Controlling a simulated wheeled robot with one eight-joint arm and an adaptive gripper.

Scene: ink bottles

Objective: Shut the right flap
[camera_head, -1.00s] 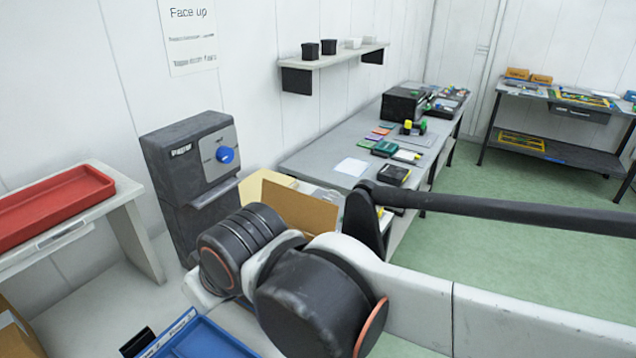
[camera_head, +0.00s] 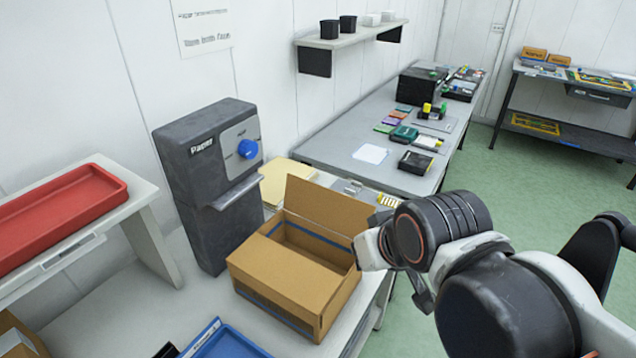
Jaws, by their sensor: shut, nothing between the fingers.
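An open brown cardboard box (camera_head: 262,263) stands on the light bench. Its far flap (camera_head: 328,207) stands up and leans back. A near panel lies flat across the front part of the top, and a dark opening shows behind it. I cannot make out a separate right flap; my arm covers the box's right rear corner. My gripper (camera_head: 424,300) shows only in part as a dark finger shape below my wrist, right of the box and apart from its right wall. It is shut and empty. The wrist hides most of it.
A dark grey dispenser (camera_head: 205,190) with a blue knob stands close behind the box on the left. A blue tray (camera_head: 222,343) lies in front. A red tray (camera_head: 60,215) sits on a raised shelf at left. A grey table (camera_head: 330,140) with small items runs back along the wall.

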